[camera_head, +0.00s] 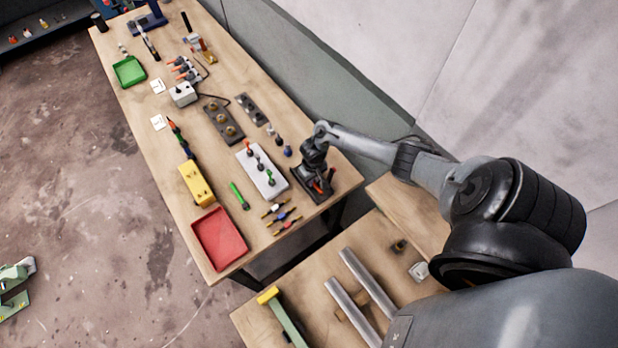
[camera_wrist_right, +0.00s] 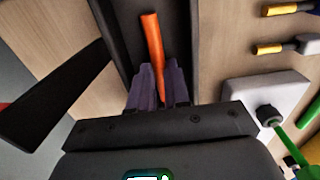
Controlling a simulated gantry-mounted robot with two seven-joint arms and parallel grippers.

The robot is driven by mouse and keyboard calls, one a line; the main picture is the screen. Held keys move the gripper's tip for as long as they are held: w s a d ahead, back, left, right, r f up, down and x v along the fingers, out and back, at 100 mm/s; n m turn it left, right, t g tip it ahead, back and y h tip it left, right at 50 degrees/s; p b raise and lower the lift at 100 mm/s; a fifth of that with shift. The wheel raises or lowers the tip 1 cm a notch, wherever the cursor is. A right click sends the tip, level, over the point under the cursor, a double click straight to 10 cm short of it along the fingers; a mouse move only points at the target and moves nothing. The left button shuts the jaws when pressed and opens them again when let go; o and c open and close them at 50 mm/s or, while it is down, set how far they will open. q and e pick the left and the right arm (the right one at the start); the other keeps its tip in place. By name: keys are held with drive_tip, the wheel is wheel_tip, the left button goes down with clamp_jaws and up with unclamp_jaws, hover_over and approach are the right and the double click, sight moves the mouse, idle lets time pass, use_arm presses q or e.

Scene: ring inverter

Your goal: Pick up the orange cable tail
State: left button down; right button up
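The orange cable tail (camera_wrist_right: 153,38) shows in the right wrist view as a short orange strip over a dark tray (camera_wrist_right: 185,30). Its lower end runs between the two purple-grey fingers of my right gripper (camera_wrist_right: 160,82). The fingers are close together and the orange fills the narrow gap between them. In the head view my right gripper (camera_head: 314,165) points down at the black tray (camera_head: 299,182) near the table's right edge, and a bit of orange (camera_head: 318,187) shows beside it. Whether the cable tail is clear of the tray is hard to tell. My left gripper is not in view.
A white block (camera_head: 275,182) with upright tools stands just left of the tray. Several yellow-ended tools (camera_head: 282,216) lie in front. A red tray (camera_head: 219,238), yellow box (camera_head: 197,184) and green tool (camera_head: 239,195) are farther left. A grey wall runs behind the table.

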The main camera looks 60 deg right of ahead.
clamp_jaws()
drive_tip(key=shift+r, duration=0.1)
